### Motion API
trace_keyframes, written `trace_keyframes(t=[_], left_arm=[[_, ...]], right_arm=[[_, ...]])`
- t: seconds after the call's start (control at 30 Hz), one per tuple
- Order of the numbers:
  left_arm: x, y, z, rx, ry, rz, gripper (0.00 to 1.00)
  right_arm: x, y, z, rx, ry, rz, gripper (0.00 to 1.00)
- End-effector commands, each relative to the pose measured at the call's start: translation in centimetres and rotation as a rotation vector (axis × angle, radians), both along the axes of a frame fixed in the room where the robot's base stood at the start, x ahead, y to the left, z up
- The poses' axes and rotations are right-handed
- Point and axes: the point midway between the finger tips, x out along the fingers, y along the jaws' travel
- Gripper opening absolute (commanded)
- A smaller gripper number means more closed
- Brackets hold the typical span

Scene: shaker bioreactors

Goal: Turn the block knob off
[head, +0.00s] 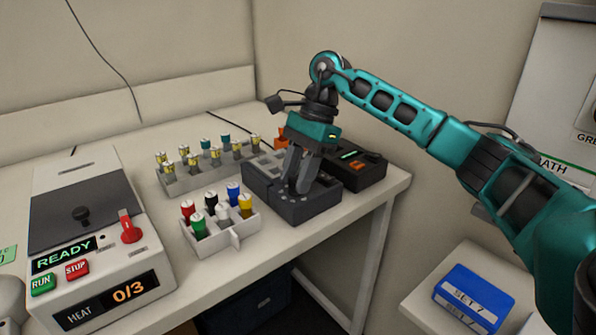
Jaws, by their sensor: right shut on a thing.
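The dark grey block (262,190) sits near the right end of the white table, with pale square wells on its top. My right gripper (303,186) reaches down onto the front part of this block. Its fingers point downward and are closed together on something small at the block's top. The block knob itself is hidden by the fingers, so its setting cannot be read. My left gripper is not in view.
A white heater with a READY display (64,256) and red knob (131,230) stands at left. A tray of coloured-capped tubes (232,240) and a vial rack (182,184) are beside the block. A black box with a green display (352,170) is behind. A blue box (470,297) lies lower right.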

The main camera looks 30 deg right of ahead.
Motion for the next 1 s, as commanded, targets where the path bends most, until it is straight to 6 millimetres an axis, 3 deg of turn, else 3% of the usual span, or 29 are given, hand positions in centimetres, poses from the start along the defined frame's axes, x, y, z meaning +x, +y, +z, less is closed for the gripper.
trace_keyframes(t=[0.33,0.37,0.6,0.87,1.0], left_arm=[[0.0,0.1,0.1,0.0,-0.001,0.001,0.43],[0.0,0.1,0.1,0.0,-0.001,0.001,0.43],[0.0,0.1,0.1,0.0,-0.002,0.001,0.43],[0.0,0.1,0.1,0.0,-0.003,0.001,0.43],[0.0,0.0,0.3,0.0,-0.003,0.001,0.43]], right_arm=[[0.0,-0.1,0.1,-0.002,-0.002,0.004,0.06],[0.0,-0.1,0.1,-0.002,-0.003,0.003,0.39],[0.0,0.0,0.0,-0.001,-0.001,0.003,0.62],[0.0,-0.1,0.2,-0.001,-0.001,0.003,0.62],[0.1,-0.6,1.4,-0.001,-0.005,0.0,0.62]])
